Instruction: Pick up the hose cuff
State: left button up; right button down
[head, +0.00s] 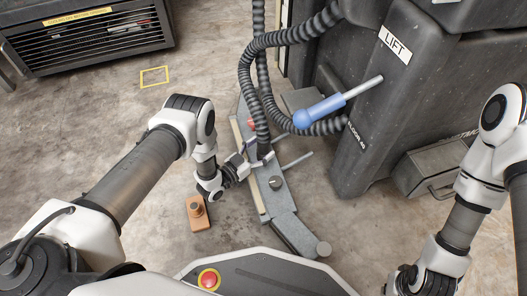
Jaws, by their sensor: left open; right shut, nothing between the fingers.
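The black corrugated hose (247,85) hangs down from the top and loops beside the dark machine. Its lower end, which looks like the hose cuff (264,150), is dark and hangs over a grey metal fixture on the floor. My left gripper (258,158) is open at this lower end, reaching in from the left. I cannot tell whether its fingers are around the cuff or beside it, as they are small and partly overlap it. My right gripper (405,281) is low at the bottom right, shut and empty, far from the hose and partly cut off by the frame.
A grey fixture (283,208) with a knob and rods lies under the hose end. A blue-handled lever (318,111) juts from the dark machine (385,110) marked LIFT. An orange block (198,214) sits on the floor. Concrete floor is clear at left.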

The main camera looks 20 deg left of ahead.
pick_arm(q)
jog(key=shift+w+d+f, duration=0.1)
jog(key=shift+w+d, duration=0.15)
jog(key=shift+w, duration=0.25)
jog(key=shift+r, duration=0.2)
jog(key=c, duration=1.3)
pick_arm(e)
jog(key=shift+w+f, duration=0.1)
jog(key=shift+f, duration=0.25)
